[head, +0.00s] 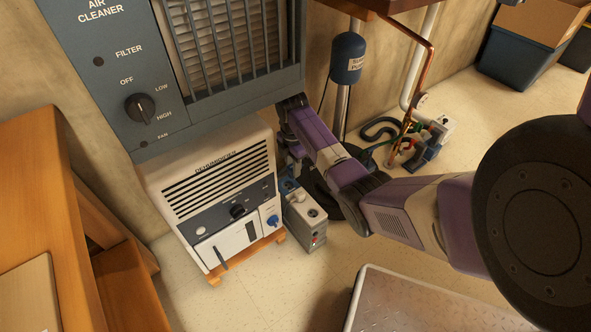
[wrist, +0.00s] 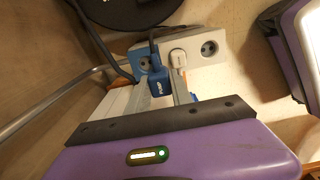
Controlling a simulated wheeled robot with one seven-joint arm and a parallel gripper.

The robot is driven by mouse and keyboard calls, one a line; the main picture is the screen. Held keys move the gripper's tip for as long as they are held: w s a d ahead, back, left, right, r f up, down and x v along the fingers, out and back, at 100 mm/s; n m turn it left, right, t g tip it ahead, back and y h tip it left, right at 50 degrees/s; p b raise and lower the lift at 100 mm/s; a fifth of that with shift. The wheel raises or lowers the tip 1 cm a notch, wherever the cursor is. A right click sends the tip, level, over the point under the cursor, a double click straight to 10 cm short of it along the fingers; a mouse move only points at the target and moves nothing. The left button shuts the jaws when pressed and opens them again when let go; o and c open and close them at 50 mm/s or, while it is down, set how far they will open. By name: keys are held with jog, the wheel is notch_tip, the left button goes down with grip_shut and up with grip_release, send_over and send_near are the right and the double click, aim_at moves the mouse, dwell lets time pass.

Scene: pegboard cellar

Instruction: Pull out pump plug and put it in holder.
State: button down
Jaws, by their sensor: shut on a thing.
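My gripper (wrist: 152,92) is shut on the blue pump plug (wrist: 157,84), whose label shows between the grey fingers in the wrist view. A dark cord rises from the plug. The plug is at the blue-faced left end of a pale outlet box (wrist: 225,52); I cannot tell whether its prongs are in the socket. A white plug (wrist: 178,58) sits beside it, and a round socket to the right is empty. In the head view the outlet box (head: 306,222) stands on the floor, with my gripper largely hidden behind my arm. I cannot identify the holder for certain.
The white dehumidifier (head: 225,190) stands close left of the outlet box, under the grey air cleaner (head: 120,60). A blue sump pump tank (head: 347,58) and pipes are behind. A metal-topped platform (head: 430,305) is at front right. Floor is clear in front of the box.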

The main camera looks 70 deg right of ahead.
aim_at(288, 167)
jog(key=shift+w+d+f+b, duration=0.4)
jog(key=shift+w+f+b, duration=0.3)
jog(key=shift+b, duration=0.3)
jog(key=shift+w+d+f+b, duration=0.4)
jog(key=shift+w+f+b, duration=0.3)
jog(key=shift+b, duration=0.3)
jog(key=shift+w+d, duration=0.1)
jog(key=shift+f, duration=0.15)
notch_tip(288, 167, down, 3)
jog(key=shift+r+b, duration=0.1)
jog(key=shift+b, duration=0.6)
jog(key=shift+p, duration=0.8)
dwell(0.4)
jog(key=shift+f+b, duration=0.6)
jog(key=shift+f, duration=0.75)
dwell(2.3)
